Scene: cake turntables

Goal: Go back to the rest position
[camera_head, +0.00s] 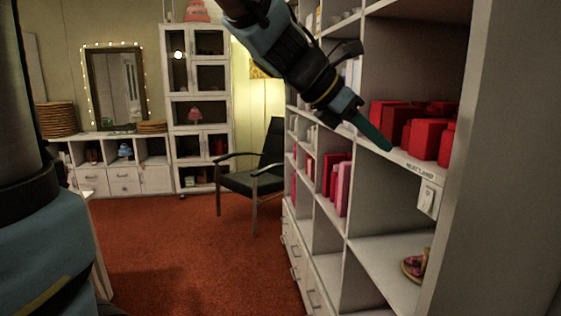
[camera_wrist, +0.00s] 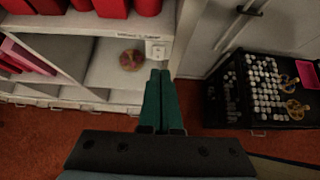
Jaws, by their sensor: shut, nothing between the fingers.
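My gripper (camera_head: 377,136) hangs in the upper middle of the head view, in front of the white shelf unit (camera_head: 383,227). Its green fingers point down and to the right, near the shelf with red boxes (camera_head: 428,139). In the wrist view my gripper (camera_wrist: 160,74) shows its two green fingers side by side, closed together with nothing between them. The fingertips appear near a white switch plate (camera_wrist: 157,50) on the shelf edge. I cannot tell whether they touch anything.
A pink and yellow item (camera_head: 416,266) lies in a lower compartment. A black chair (camera_head: 256,172) stands behind on open red carpet (camera_head: 200,250). A black case (camera_wrist: 262,90) with many small white pieces is at the right in the wrist view.

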